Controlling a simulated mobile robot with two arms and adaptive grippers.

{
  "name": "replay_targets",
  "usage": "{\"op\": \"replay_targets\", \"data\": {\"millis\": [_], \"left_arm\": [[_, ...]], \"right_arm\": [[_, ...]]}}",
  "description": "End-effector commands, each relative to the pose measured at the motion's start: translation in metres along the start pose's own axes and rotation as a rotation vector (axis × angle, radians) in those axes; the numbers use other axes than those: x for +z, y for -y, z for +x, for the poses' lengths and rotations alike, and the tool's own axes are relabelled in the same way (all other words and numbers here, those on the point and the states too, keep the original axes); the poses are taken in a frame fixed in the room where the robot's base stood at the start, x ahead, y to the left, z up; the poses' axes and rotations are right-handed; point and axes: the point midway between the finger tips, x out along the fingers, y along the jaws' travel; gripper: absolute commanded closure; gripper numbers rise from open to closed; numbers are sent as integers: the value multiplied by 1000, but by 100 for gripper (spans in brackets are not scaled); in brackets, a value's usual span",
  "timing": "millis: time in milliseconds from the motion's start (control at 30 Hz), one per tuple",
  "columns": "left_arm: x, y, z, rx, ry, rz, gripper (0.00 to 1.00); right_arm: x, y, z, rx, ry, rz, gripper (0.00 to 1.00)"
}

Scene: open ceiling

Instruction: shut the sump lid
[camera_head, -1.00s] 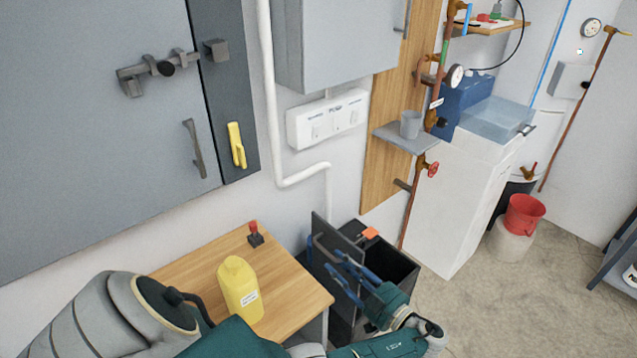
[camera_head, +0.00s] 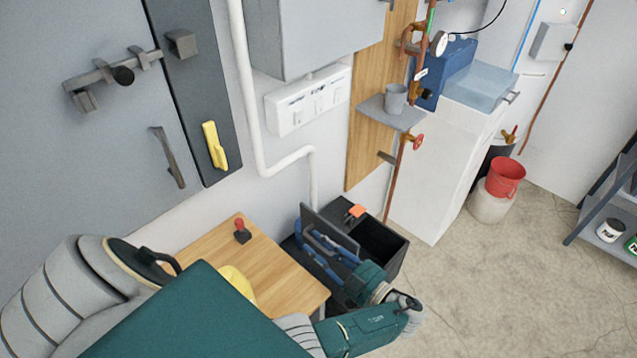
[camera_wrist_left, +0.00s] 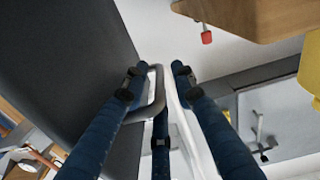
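The sump (camera_head: 395,262) is a black open-topped box on the floor, beside the wooden table. Its dark lid (camera_head: 330,227) stands up, tilted, along the box's left side, so the opening shows. My left gripper (camera_head: 315,247) is at the face of the lid, by its handle. In the left wrist view the lid (camera_wrist_left: 60,60) fills the left side, and its grey looped handle (camera_wrist_left: 154,98) lies between the blue fingers of the gripper (camera_wrist_left: 157,85). The fingers stand apart with a gap around the handle; firm contact cannot be seen. My right gripper is not in view.
The wooden table (camera_head: 268,262) beside the sump bears a red-topped button (camera_head: 242,234) and a yellow jug (camera_head: 236,283), mostly hidden by my arm. An orange piece (camera_head: 357,210) lies at the sump's back edge. Floor (camera_head: 460,290) to the right is clear.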

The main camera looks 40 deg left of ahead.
Motion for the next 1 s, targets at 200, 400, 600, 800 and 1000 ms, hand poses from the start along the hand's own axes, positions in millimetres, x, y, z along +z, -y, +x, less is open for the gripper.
{"op": "replay_targets", "data": {"millis": [200,400,600,800,1000], "left_arm": [[0,0,0,-1,-1,0,100],[1,-3,1,-2,0,4,100],[12,-30,1,-2,0,75,100],[18,-59,1,-2,1,115,100],[18,-76,1,-3,2,116,100]], "right_arm": [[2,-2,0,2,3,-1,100],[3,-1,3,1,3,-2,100],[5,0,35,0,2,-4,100],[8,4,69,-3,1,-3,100],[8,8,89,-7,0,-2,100]]}}
